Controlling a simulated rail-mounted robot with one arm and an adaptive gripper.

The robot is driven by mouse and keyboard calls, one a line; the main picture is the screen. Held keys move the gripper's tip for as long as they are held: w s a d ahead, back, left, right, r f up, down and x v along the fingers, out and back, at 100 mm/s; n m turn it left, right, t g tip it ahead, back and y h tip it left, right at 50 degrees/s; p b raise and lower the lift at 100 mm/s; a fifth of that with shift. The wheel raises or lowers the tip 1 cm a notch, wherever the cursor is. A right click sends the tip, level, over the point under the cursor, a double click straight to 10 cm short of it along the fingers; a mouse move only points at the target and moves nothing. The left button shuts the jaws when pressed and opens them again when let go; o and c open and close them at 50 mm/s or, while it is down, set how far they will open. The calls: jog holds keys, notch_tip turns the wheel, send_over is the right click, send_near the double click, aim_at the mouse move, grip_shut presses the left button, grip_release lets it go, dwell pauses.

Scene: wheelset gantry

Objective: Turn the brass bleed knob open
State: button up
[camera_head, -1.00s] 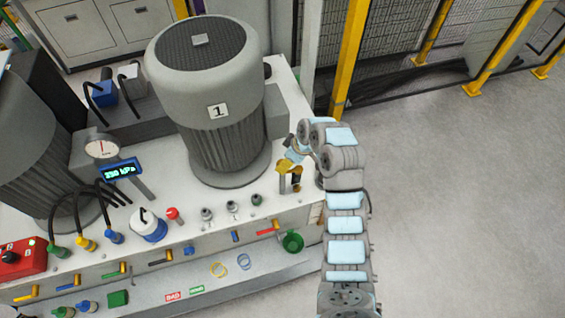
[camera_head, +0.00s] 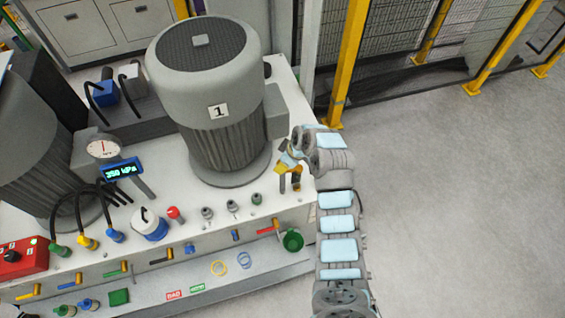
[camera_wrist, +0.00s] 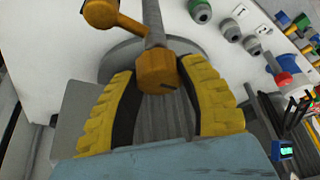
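The brass bleed knob (camera_wrist: 157,72) is a short orange-brass cylinder with a dark slot mark, seen between my fingertips in the wrist view. A grey stem rises behind it, and a brass arm with a round end (camera_wrist: 101,12) is beside it. My gripper (camera_wrist: 158,68) has its two yellow fingers on either side of the knob, their dark pads close against it. In the head view the brass fitting (camera_head: 288,170) stands at the right end of the white bench, with my gripper (camera_head: 287,158) over it, partly hiding it.
The large grey cylinder marked 1 (camera_head: 212,110) stands just left of the fitting. A pressure display (camera_head: 121,170) and a dial gauge (camera_head: 103,149) are farther left. A green cup (camera_head: 292,240) is on the bench front. The floor at right is clear.

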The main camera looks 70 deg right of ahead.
jog(key=shift+m, duration=0.3)
jog(key=m+h+p, duration=0.1)
jog(key=m, duration=0.1)
jog(key=m+p, duration=0.1)
jog(key=m, duration=0.1)
jog(key=shift+a+m+g+h, duration=0.1)
jog(key=shift+m+g+h, duration=0.2)
jog(key=shift+g+h, duration=0.1)
jog(key=m+h, duration=0.1)
jog(key=m, duration=0.2)
jog(key=shift+f+g+p, duration=0.1)
jog(key=shift+g+p, duration=0.3)
jog(key=m+b, duration=0.1)
jog(key=m, duration=0.1)
jog(key=m+g+h+b, duration=0.1)
jog(key=m, duration=0.2)
jog(key=shift+w+f+m+g, duration=0.1)
jog(key=shift+f+m+g, duration=0.05)
jog(key=shift+m+g, duration=0.15)
jog(key=shift+m+g+b, duration=0.5)
jog(key=shift+m+b, duration=0.45)
jog(key=shift+m, duration=0.35)
jog(key=o, duration=1.2)
jog(key=shift+c, duration=0.2)
jog(key=shift+r, duration=0.2)
